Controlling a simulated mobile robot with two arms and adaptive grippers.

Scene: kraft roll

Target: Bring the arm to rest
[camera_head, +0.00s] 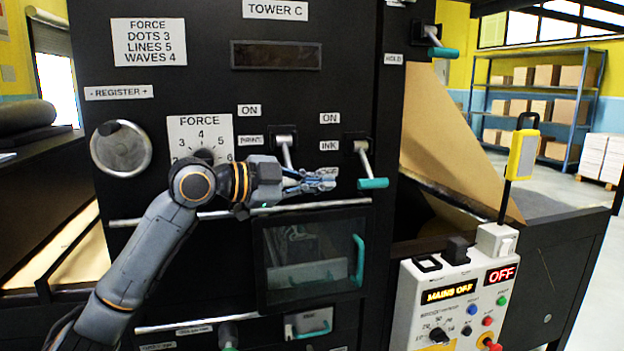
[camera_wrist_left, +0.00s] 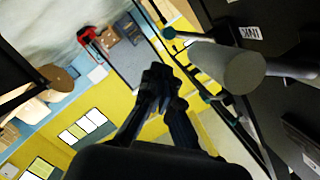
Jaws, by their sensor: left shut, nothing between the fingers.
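My left arm (camera_head: 147,253) rises from the lower left of the head view in front of the black machine. My left gripper (camera_head: 328,180) points right, shut and empty, just in front of the panel between the PRINT lever (camera_head: 285,150) and the INK lever (camera_head: 366,165). The left wrist view shows its dark fingers (camera_wrist_left: 160,82) together, with nothing between them. A blurred pale cylinder on a lever (camera_wrist_left: 243,70) is close by on the right of that view. I cannot tell whether the gripper touches the panel. My right gripper is not in view.
A glass door (camera_head: 313,258) with a teal handle lies below the gripper. A round register knob (camera_head: 121,148) and a FORCE dial (camera_head: 203,155) are to the left. A control box (camera_head: 455,300) reading MAINS OFF stands at the lower right. Shelves of boxes (camera_head: 540,95) stand far back.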

